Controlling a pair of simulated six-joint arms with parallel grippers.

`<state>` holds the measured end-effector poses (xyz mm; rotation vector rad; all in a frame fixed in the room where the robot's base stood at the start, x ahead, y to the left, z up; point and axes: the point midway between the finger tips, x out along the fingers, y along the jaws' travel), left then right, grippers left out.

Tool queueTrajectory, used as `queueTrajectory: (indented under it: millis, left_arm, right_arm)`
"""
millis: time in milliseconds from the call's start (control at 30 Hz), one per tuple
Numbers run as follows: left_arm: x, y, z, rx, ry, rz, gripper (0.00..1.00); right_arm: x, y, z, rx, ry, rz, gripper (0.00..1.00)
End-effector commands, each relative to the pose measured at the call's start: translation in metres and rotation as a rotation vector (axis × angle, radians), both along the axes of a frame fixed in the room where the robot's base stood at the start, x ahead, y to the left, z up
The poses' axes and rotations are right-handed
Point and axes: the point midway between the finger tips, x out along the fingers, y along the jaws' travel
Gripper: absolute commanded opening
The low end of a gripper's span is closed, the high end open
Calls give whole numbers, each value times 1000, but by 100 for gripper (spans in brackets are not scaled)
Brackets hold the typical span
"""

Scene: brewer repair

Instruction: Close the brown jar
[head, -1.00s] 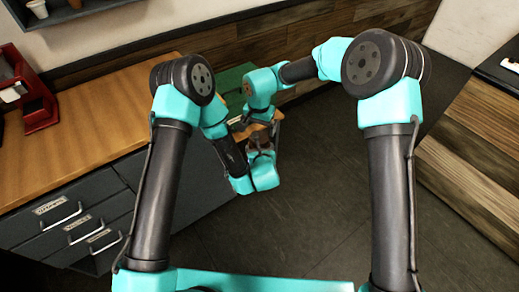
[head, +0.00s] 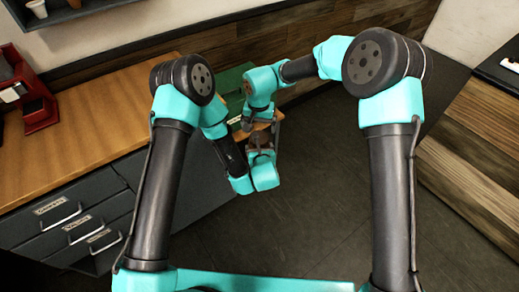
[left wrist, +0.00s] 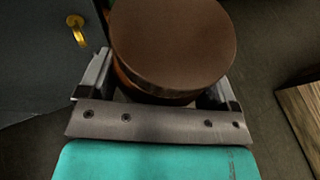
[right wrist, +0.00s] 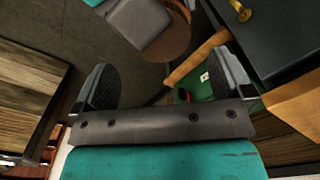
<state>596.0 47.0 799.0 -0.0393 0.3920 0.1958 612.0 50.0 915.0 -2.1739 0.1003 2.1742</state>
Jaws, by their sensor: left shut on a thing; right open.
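The brown jar (left wrist: 130,86) stands between the fingers of my left gripper (left wrist: 160,92), which is shut on it. Its round brown lid (left wrist: 172,40) covers the top in the left wrist view; I cannot tell how tightly it sits. In the head view the jar is small and mostly hidden by the grippers, off the counter's right end. My left gripper (head: 261,157) holds it from below. My right gripper (head: 262,128) is open just above. In the right wrist view its fingers (right wrist: 163,82) are apart and empty, with the brown round lid (right wrist: 177,38) beyond them.
The wooden counter (head: 90,130) with grey drawers (head: 70,222) is at left. A green thing (head: 233,80) lies at its far end. A red holder with cups (head: 30,95) stands at far left. Open dark floor (head: 310,225) lies below the grippers. Wood panelling (head: 480,135) is at right.

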Motion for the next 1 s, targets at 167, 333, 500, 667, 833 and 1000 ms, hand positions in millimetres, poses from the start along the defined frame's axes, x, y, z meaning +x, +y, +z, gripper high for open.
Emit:
queueTrajectory:
  millis: [167, 333, 500, 667, 833, 1000]
  left_arm:
    - [0, 0, 1, 0, -2, 0, 18]
    - [0, 0, 1, 0, -2, 0, 18]
    - [0, 0, 1, 0, -2, 0, 18]
    - [0, 0, 1, 0, -2, 0, 18]
    - [0, 0, 1, 0, -2, 0, 18]
    - [0, 0, 1, 0, -2, 0, 18]
  right_arm:
    - [-1, 0, -27, -2, 3, 1, 98]
    - [0, 0, -48, -1, 2, 0, 98]
    - [0, 0, -57, -1, 1, 0, 98]
    - [0, 0, -58, -1, 0, 0, 98]
    - [0, 0, -58, -1, 1, 0, 93]
    - [0, 0, -58, -1, 1, 0, 77]
